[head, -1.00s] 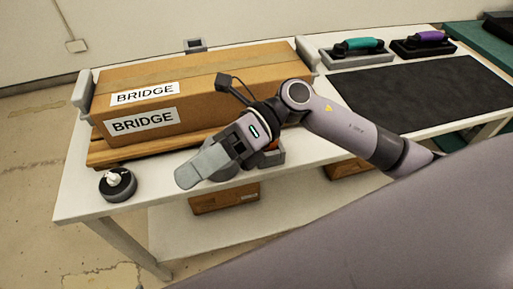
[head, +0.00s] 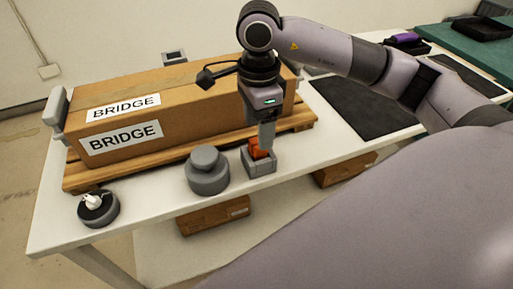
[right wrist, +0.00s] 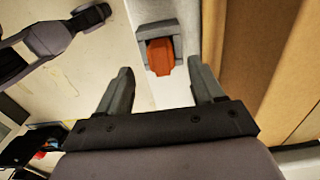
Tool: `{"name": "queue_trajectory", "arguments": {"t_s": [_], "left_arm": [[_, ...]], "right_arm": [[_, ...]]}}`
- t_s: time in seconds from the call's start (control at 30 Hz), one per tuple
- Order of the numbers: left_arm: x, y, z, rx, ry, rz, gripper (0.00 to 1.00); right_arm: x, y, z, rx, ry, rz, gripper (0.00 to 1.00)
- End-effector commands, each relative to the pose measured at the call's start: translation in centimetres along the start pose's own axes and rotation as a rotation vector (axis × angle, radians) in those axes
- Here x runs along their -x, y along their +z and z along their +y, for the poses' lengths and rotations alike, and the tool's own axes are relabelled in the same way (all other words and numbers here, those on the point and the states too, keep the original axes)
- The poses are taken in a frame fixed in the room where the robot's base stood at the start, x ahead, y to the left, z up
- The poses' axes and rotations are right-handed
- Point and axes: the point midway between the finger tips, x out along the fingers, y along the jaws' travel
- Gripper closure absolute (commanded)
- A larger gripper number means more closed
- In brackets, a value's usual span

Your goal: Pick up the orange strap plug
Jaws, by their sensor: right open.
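The orange strap plug (head: 257,150) sits in a small grey square holder (head: 262,169) near the front edge of the white table. My right gripper (head: 266,142) points down over the holder, and its fingers hide part of the plug in the head view. In the right wrist view, the plug (right wrist: 160,57) stands in its grey holder (right wrist: 146,33), beyond and between the spread tips of my right gripper (right wrist: 163,82). The jaws are open and empty. My left gripper is not in view.
A cardboard box marked BRIDGE (head: 170,105) lies on a wooden pallet (head: 88,178) behind the holder. A grey round knob (head: 207,172) stands just left of the holder. A dark round base with a white top (head: 98,208) is farther left. A black mat (head: 362,108) lies right.

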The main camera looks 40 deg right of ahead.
Motion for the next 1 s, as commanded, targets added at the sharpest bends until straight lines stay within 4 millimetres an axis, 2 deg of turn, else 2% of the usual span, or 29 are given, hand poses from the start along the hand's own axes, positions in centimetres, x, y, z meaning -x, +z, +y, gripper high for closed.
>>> {"name": "queue_trajectory", "arguments": {"t_s": [0.2,0.3,0.57,0.6,0.67,0.7,0.77,1.0], "left_arm": [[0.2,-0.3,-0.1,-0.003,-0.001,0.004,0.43],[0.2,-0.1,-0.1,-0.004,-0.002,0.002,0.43],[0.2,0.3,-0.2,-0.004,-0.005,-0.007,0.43],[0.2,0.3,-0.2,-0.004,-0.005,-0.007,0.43],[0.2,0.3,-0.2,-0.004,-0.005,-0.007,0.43],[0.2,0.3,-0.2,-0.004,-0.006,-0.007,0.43],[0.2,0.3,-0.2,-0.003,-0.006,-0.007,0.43],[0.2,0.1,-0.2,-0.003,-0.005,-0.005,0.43]], "right_arm": [[-3.3,-0.2,-0.1,-0.001,0.005,0.001,0.33],[-4.3,-0.2,-0.1,-0.001,0.003,-0.001,0.33],[-4.6,-0.1,-0.1,0.000,0.001,-0.002,0.33],[-4.6,-0.1,-0.1,0.000,0.001,-0.003,0.40],[-4.6,-0.1,-0.1,0.000,0.001,-0.003,0.59],[-4.6,-0.1,-0.1,0.000,0.001,-0.003,0.72],[-4.6,-0.1,-0.1,0.000,0.001,-0.003,0.90],[-4.5,-0.1,-0.1,0.000,0.001,-0.003,0.90]]}}
